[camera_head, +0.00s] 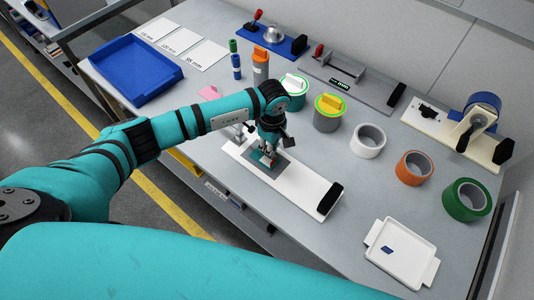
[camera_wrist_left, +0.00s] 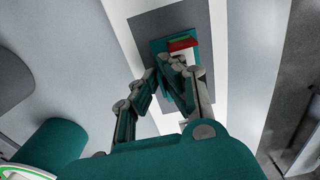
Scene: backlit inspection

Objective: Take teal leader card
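The teal leader card (camera_wrist_left: 158,46) lies on a dark grey patch of a long white board (camera_head: 306,190). In the left wrist view it carries a red strip and a pale area. My left gripper (camera_head: 267,155) points down at the card, with its fingertips (camera_wrist_left: 162,68) close together over its near part. The fingers hide part of the card. I cannot tell whether they grip it or only hover at it. My right gripper is not in view.
A blue tray (camera_head: 135,70) and white labelled cards (camera_head: 160,36) lie at the back left. A white tray (camera_head: 402,252) sits at the front right. Bare tabletop separates it from the board.

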